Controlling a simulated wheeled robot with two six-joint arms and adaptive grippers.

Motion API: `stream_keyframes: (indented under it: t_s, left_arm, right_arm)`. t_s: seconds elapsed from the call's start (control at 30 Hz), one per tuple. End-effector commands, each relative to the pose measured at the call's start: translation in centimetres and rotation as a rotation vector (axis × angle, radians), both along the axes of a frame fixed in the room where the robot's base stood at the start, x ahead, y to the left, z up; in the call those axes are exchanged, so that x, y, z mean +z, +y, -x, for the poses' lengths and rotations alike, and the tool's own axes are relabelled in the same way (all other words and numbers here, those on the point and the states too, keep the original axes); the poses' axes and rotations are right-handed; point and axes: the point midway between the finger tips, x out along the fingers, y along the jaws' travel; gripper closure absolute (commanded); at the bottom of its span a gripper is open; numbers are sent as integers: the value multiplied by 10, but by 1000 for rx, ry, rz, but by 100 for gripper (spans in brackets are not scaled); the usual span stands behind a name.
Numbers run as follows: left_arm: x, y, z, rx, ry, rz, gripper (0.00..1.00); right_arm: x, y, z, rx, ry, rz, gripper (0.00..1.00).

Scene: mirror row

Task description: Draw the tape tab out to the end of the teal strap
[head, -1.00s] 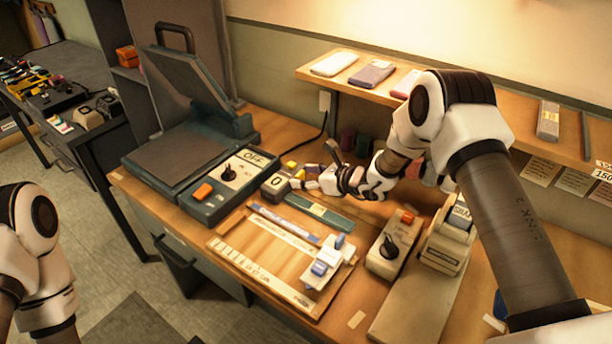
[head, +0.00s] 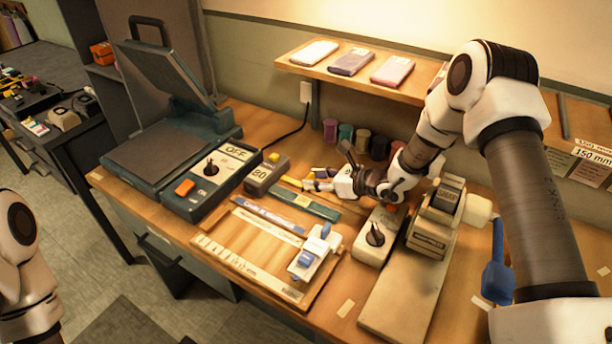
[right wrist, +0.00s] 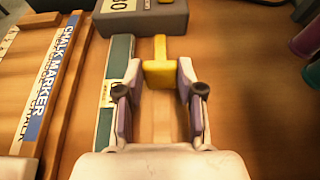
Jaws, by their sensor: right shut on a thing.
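The teal strap (head: 322,208) lies flat on the bench with a pale label on it. It also shows in the right wrist view (right wrist: 117,60), running down beside my gripper. My left gripper is out of view; only part of the left arm shows.
A ruled wooden board (head: 250,262) with a white-and-blue slider lies in front of the strap. A beige box with a black knob (head: 374,238) stands to the right. Several coloured spools (head: 346,134) stand behind. A dark press (head: 160,150) with its lid up is at left.

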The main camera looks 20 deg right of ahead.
Motion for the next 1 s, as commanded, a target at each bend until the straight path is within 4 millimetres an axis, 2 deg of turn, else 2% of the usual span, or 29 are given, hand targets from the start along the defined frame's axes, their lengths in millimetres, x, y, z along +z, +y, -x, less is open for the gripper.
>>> stream_keyframes:
  t_s: [0.17,0.2,0.27,0.63,0.77,1.0]
  left_arm:
    - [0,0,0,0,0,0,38]
    - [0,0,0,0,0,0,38]
    - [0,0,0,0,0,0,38]
    - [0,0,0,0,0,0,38]
    - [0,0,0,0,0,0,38]
    - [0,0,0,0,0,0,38]
  right_arm:
    - [-1,1,0,1,3,1,100]
    - [-1,1,0,1,3,1,56]
    - [-1,1,0,1,3,1,38]
    - [5,1,-1,0,-1,-1,38]
    - [28,0,-1,-1,-3,-2,38]
    - [82,0,-1,0,-2,-1,38]
